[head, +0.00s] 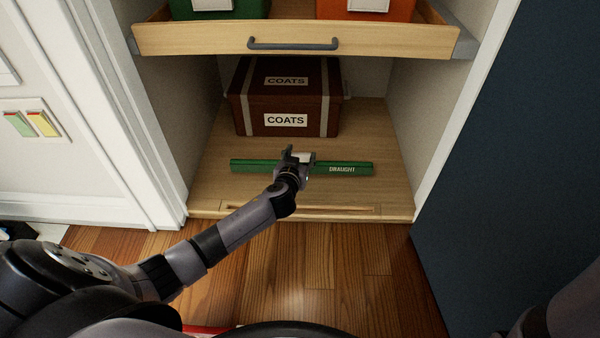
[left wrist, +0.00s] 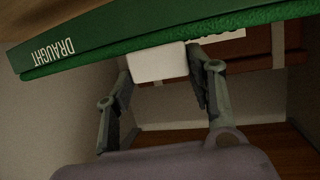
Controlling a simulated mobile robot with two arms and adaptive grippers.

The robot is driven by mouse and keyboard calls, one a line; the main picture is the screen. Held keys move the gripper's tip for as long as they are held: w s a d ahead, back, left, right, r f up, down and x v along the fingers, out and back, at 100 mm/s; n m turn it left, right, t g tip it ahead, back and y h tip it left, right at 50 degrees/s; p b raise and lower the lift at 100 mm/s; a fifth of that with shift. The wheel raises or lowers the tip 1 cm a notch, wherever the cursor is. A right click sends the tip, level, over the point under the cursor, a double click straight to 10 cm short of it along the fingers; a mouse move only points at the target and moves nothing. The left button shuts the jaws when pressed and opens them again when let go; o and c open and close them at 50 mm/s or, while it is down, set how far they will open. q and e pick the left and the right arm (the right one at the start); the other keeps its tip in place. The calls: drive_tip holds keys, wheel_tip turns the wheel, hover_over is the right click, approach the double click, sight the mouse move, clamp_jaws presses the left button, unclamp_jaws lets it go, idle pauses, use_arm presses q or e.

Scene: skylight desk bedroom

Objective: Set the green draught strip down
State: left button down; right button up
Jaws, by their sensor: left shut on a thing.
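The green draught strip (head: 345,169) is a long narrow green bar with white DRAUGHT lettering. In the head view it lies crosswise over the cupboard's wooden floor, in front of the brown coats box. My left gripper (head: 297,157) is shut on a white block at the strip's middle. In the left wrist view the strip (left wrist: 110,42) crosses the top of the picture, with the white block (left wrist: 158,62) between the fingers of my left gripper (left wrist: 160,75). I cannot tell whether the strip touches the wooden floor. My right gripper is not in view.
The brown coats box (head: 287,97) stands at the back of the cupboard. A wooden drawer (head: 200,40) holding green and orange boxes sits above it. Bare wooden floor (head: 230,195) lies in front of the strip. Side walls and a dark blue panel (head: 510,150) bound the space.

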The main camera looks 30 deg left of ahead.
use_arm(q)
drive_tip(key=shift+f+b, duration=1.5)
drive_tip(key=shift+f, duration=0.55)
drive_tip(key=shift+f, duration=0.25)
drive_tip(key=c, duration=0.7)
unclamp_jaws()
drive_tip(key=shift+r, duration=0.1)
